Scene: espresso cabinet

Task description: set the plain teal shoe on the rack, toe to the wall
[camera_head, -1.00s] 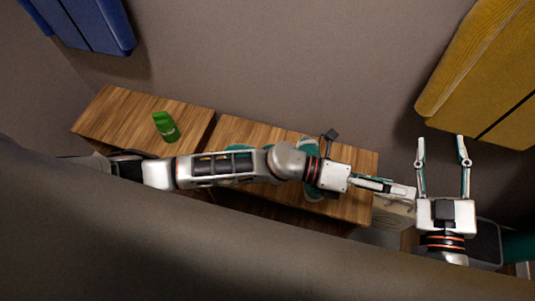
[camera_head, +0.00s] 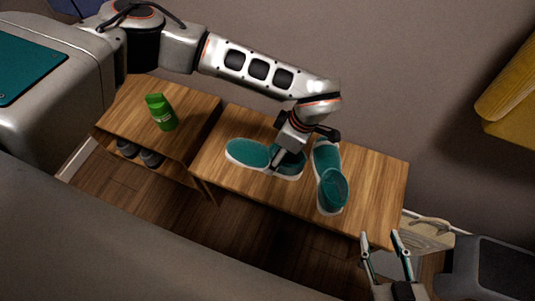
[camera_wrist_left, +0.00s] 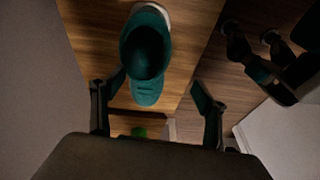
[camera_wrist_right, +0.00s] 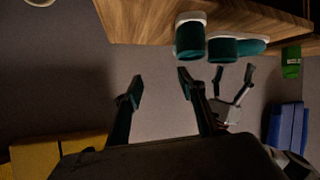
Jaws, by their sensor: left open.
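Two teal shoes with pale soles lie on the wooden bench (camera_head: 376,190). One shoe (camera_head: 247,153) lies lengthwise along the bench, toe to the left. The other shoe (camera_head: 331,190) lies across it, toe to the wall. I cannot tell which is the plain one. My left gripper (camera_head: 284,160) is over the opening end of the lengthwise shoe and hides part of it. In the left wrist view a teal shoe (camera_wrist_left: 147,55) shows beyond and between the open fingers (camera_wrist_left: 152,100). My right gripper (camera_head: 380,240) is open and empty by the bench's right front corner.
A pale bag (camera_head: 425,235) and a dark box (camera_head: 485,268) are at the right.

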